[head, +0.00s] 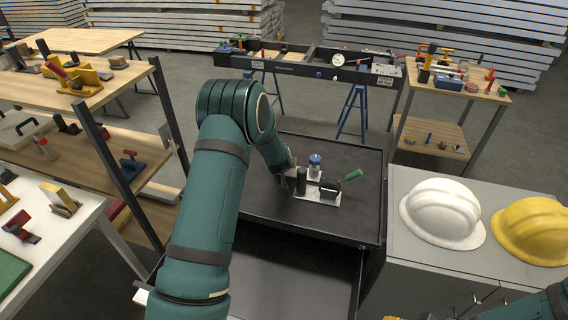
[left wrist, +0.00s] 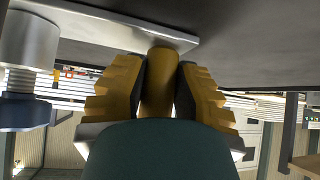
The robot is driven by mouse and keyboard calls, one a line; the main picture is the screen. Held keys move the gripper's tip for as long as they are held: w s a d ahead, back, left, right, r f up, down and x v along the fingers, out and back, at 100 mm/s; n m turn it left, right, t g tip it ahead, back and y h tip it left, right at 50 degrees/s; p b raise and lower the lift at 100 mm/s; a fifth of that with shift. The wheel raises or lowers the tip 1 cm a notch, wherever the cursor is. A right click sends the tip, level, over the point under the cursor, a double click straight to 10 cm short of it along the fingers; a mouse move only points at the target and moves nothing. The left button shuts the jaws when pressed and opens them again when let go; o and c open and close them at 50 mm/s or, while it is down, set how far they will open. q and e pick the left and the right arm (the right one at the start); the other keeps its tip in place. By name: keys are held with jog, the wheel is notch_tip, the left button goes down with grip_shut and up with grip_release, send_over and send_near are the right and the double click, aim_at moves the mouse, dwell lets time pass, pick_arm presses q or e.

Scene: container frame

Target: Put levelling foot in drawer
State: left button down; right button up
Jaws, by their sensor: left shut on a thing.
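In the head view my left gripper (head: 290,182) is low over the black cart top (head: 262,205), at the left end of a light metal plate (head: 318,197). In the left wrist view its yellow fingers (left wrist: 157,85) are shut on an upright brownish post (left wrist: 158,80) that meets a light plate (left wrist: 120,18). I cannot tell whether this is the levelling foot. Close by stands a pale piece with a blue cap (head: 315,160); it also shows in the left wrist view (left wrist: 28,60). Below the cart top is an open, dark, empty-looking drawer (head: 290,270). My right gripper (head: 393,318) barely shows at the bottom edge.
A white helmet (head: 440,215) and a yellow helmet (head: 535,230) sit on the grey cabinet (head: 395,190) at right. Loaded shelves (head: 90,90) stand at left. The cart's back and right are clear.

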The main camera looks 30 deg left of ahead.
pick_arm(q)
jog(key=c, duration=0.9)
grip_release()
jog(key=shift+f, duration=0.1)
jog(key=shift+o, duration=0.2)
jog(key=shift+r, duration=0.3)
jog(key=p+v, duration=0.1)
jog(key=v, duration=1)
jog(key=shift+o, duration=1.3)
jog(key=shift+s+d+r, duration=0.15)
jog(key=shift+s+r, duration=0.05)
jog(key=shift+s, duration=0.15)
